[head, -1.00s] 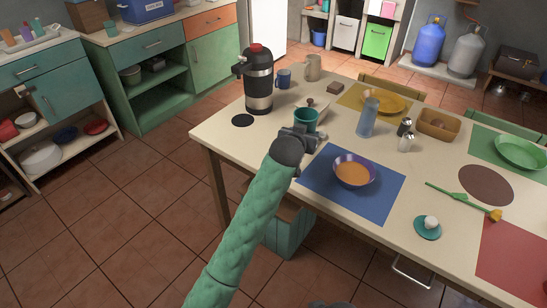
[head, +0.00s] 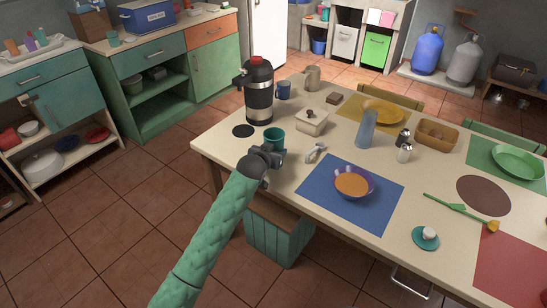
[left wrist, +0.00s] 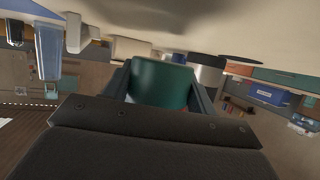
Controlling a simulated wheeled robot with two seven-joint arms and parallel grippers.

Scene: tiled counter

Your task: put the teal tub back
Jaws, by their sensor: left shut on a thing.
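The teal tub (head: 274,137) is a small cup-like pot held in my left gripper (head: 268,153), near the front left edge of the table. It fills the space between the fingers in the left wrist view (left wrist: 160,84). My left gripper is shut on it. I cannot tell whether the tub touches the table. My right gripper is not in view.
The table (head: 222,150) holds a black flask (head: 259,95) and a dark round mat (head: 243,131) behind the tub. A lidded cream box (head: 311,124) and a white spoon-like piece (head: 315,152) lie right of it. A blue mat (head: 380,212) bears a purple bowl (head: 353,184).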

